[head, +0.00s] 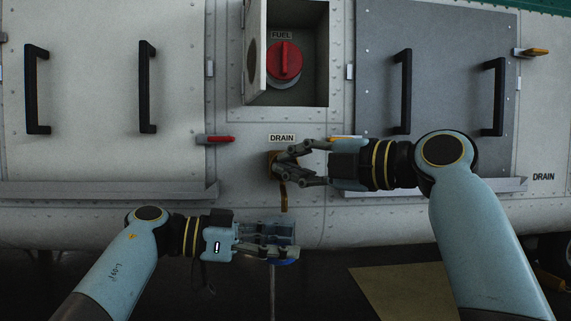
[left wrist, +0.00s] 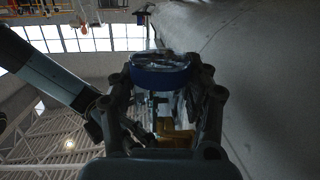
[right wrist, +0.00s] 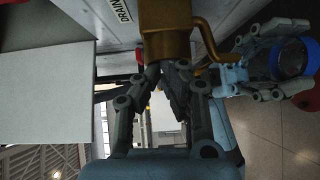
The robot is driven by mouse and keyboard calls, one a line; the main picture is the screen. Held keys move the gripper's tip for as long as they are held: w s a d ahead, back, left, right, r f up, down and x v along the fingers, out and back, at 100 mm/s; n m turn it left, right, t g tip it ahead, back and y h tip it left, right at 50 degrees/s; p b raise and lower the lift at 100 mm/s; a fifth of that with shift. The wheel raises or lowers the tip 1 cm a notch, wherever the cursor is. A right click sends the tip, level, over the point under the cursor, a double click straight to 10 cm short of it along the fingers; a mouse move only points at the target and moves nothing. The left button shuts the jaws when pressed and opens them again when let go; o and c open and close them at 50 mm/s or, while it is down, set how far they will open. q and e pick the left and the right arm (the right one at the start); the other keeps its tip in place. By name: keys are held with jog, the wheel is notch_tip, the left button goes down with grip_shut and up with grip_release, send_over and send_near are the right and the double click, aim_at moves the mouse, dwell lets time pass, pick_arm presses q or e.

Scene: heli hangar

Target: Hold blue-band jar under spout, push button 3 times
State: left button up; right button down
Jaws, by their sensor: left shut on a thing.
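The blue-band jar (head: 284,262) is held in my left gripper (head: 281,243), whose fingers are around it. Its blue band also shows in the left wrist view (left wrist: 160,77) and in the right wrist view (right wrist: 291,58). The brass drain fitting (right wrist: 166,32) sits under the DRAIN label, and its curved spout (head: 284,197) points down. The jar is below the spout, apart from it. My right gripper (head: 277,162) is at the front of the fitting, its fingertips together with nothing seen between them. Contact cannot be told. The button is hidden by the fingers.
The FUEL recess with its red cap (head: 284,60) and open door (head: 254,50) is above. A red latch (head: 216,139) sticks out left of the fitting. Black handles (head: 402,92) stand out from the side panels. A ledge (head: 110,190) runs below the left panel.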

jog(key=v, duration=0.7)
jog(key=shift+d, duration=0.2)
jog(key=shift+s+f, duration=0.1)
jog(key=shift+f, duration=0.05)
dwell(0.4)
jog(key=s+d, duration=0.2)
jog(key=s, duration=0.5)
jog(key=shift+f+n+y, duration=0.3)
jog(key=shift+f, duration=0.05)
